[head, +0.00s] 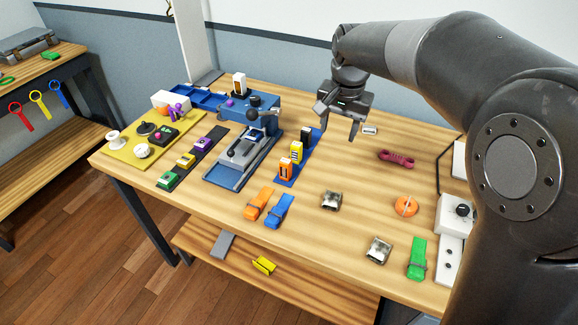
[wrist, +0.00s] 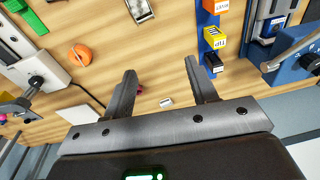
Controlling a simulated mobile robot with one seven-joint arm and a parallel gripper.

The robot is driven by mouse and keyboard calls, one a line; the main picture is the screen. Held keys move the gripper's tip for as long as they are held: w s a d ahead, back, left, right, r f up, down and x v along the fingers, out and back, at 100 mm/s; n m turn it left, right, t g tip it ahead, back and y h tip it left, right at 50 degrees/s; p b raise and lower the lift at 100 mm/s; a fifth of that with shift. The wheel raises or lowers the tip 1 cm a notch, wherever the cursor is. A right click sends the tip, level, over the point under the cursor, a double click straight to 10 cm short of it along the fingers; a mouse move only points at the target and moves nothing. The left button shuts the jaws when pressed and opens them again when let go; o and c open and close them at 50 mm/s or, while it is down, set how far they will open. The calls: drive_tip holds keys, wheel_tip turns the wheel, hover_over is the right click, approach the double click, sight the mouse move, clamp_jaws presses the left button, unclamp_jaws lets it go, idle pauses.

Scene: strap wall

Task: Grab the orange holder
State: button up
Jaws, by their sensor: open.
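Several orange things show, and I cannot tell for sure which one is the holder. A round orange piece (head: 405,205) lies on the right of the wooden table; it also shows at the upper left of the wrist view (wrist: 80,54). An orange strap-like piece (head: 258,203) lies near the front edge, beside a blue one. An orange-and-white block (head: 285,168) stands on a blue strip; it shows at the top of the wrist view (wrist: 222,5). My gripper (head: 337,120) is open and empty above the back of the table, apart from all of them; its fingers also show in the wrist view (wrist: 161,85).
A blue strip (head: 305,152) also bears yellow and black blocks. A blue clamp device (head: 243,158) stands left of it. Metal buckles (head: 331,201), a green strap piece (head: 417,258) and a dark pink piece (head: 397,158) lie on the right. Bare wood surrounds the round orange piece.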

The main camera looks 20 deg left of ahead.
drive_tip(key=g, duration=0.1)
hover_over(286, 161)
drive_tip(key=shift+h, duration=0.4)
wheel_tip(286, 161, down, 8)
drive_tip(key=shift+a+f, duration=0.1)
drive_tip(key=shift+f, duration=0.15)
wheel_tip(286, 161, down, 5)
drive_tip(key=shift+r, duration=0.2)
drive_tip(key=shift+f, duration=3.15)
drive_tip(key=shift+r, duration=0.1)
drive_tip(key=c, duration=1.1)
